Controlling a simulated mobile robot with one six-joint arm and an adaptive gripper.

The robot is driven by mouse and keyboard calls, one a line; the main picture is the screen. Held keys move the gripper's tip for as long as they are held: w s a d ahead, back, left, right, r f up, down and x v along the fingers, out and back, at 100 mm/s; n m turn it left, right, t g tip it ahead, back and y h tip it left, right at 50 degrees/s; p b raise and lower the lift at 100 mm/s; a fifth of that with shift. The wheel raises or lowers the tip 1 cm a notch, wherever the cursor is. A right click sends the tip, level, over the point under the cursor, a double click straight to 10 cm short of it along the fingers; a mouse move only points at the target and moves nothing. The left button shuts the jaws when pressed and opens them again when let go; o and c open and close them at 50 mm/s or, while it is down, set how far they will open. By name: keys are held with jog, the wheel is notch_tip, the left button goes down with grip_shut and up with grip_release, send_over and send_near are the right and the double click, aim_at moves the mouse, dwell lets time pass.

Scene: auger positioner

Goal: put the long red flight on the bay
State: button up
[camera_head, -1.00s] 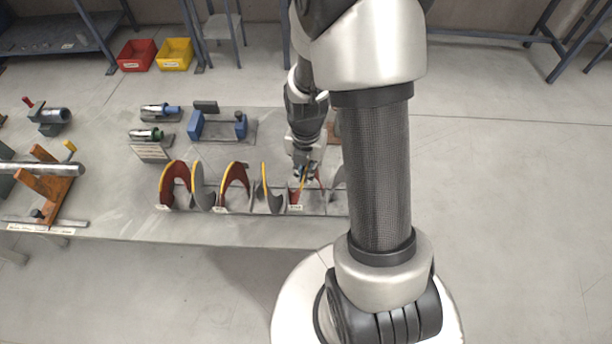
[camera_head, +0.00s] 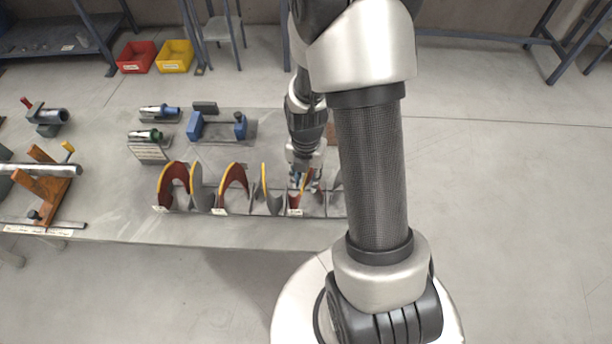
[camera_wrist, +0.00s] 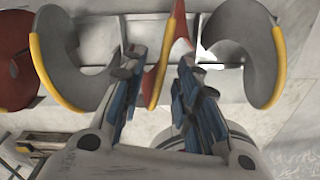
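Several auger flights with yellow edges stand in a row in a rack (camera_head: 245,213) along the table's front edge. Two red-faced ones, a left flight (camera_head: 177,172) and a middle flight (camera_head: 236,174), stand left of my gripper (camera_head: 304,180). A flight with a red face (camera_wrist: 180,50) and yellow edge stands between my gripper's blue-padded fingers in the wrist view (camera_wrist: 158,62). The fingers are apart, one on each side of it. The left finger is close to its yellow edge; contact cannot be told. My wrist and fingers partly hide it in the head view. I cannot tell which part is the bay.
Grey flights stand close on both sides of my fingers, left (camera_wrist: 60,55) and right (camera_wrist: 245,45). An orange stand with a steel shaft (camera_head: 45,169) is at the far left. Blue fixtures (camera_head: 215,125) stand behind the rack. Red and yellow bins are on the floor.

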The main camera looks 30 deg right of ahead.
jog(key=s+a+r+m+t+p, duration=0.1)
jog(key=s+a+r+m+p, duration=0.15)
jog(key=r+m, duration=0.7)
jog(key=s+a+r+m+t+p, duration=0.1)
jog(key=s+a+r+m+p, duration=0.2)
jog(key=r, duration=1.3)
jog(key=s+a+r+m+t+b, duration=0.1)
jog(key=s+a+r+m, duration=0.4)
jog(key=m, duration=0.8)
jog(key=s+r+t, duration=0.1)
jog(key=s, duration=0.2)
jog(key=shift+r+m+t, duration=0.3)
jog(key=shift+r+m, duration=0.05)
jog(key=shift+a+b, duration=0.1)
jog(key=shift+b, duration=0.2)
jog(key=shift+f+b, duration=0.35)
jog(key=shift+f, duration=0.05)
jog(key=shift+s, duration=0.1)
